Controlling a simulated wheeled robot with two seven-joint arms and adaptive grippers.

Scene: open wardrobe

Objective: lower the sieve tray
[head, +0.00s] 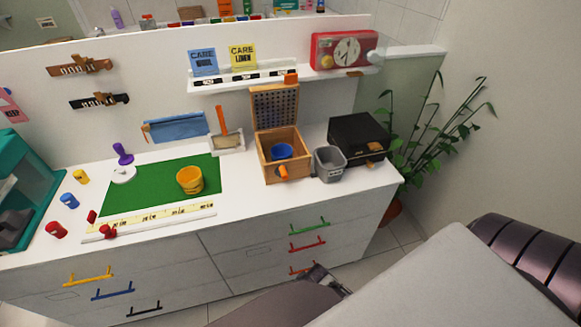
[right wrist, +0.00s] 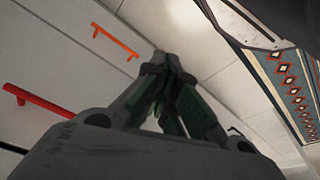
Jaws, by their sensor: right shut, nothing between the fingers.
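A wooden box (head: 264,165) stands on the countertop in the head view. A perforated panel, which looks like the sieve tray (head: 275,109), stands upright at the box's back edge. An orange tab (head: 291,78) sits at its top right. A blue bowl (head: 282,151) is inside the open box, and an orange knob (head: 283,172) is on its front. My right gripper (right wrist: 168,85) is shut and empty, low in front of the drawers and away from the box. In the head view my arm mostly hides it. My left gripper is not in view.
A grey bin (head: 329,164) and a black box (head: 358,137) stand right of the wooden box. A green mat (head: 160,200) with a yellow cup (head: 190,180) lies to the left. A shelf (head: 245,82) is above. Drawer handles, one red (right wrist: 38,101), project near my right gripper.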

